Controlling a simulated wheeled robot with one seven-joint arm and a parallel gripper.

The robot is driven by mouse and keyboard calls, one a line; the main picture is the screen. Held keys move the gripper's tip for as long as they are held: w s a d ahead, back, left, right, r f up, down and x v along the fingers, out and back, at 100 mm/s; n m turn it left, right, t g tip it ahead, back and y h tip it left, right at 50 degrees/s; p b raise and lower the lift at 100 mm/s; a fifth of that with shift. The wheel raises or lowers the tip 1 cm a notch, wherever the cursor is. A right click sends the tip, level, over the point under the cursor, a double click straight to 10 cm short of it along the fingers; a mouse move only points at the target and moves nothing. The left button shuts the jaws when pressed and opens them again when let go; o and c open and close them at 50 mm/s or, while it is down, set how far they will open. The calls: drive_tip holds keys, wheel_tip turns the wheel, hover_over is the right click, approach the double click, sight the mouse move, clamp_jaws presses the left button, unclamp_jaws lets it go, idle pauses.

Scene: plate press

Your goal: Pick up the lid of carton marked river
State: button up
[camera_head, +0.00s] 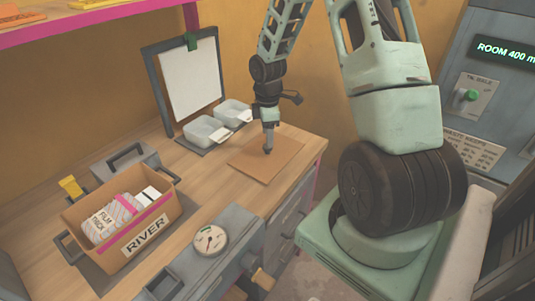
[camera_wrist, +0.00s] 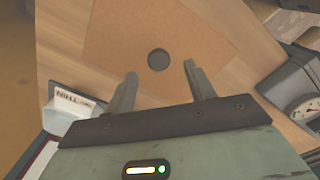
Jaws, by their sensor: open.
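The open brown carton marked RIVER (camera_head: 158,228) stands at the left of the bench in the head view. It holds white packs, one labelled FILM THICK. A flat brown square panel (camera_head: 252,164), which looks like the carton's lid, lies on the bench to the right of the carton. The panel also shows in the wrist view (camera_wrist: 110,40), with a dark round spot (camera_wrist: 158,60) near its middle. My gripper (camera_head: 268,151) points down over the panel with nothing between its fingers. In the wrist view my gripper (camera_wrist: 160,72) is open, with the round spot between and just beyond the fingertips.
White trays (camera_head: 205,132) stand behind the panel, near a framed white board (camera_head: 189,82). A grey device with a round gauge (camera_head: 210,240) is at the bench front. A yellow-handled item (camera_head: 72,188) is behind the carton. Bare bench separates carton and panel.

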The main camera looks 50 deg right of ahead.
sight(267, 151)
wheel_tip(267, 151, down, 4)
drive_tip(key=shift+w+f+p, duration=0.1)
drive_tip(key=shift+f+p, duration=0.05)
drive_tip(key=shift+p, duration=0.15)
drive_tip(key=c, duration=1)
drive_tip(key=shift+d, duration=0.1)
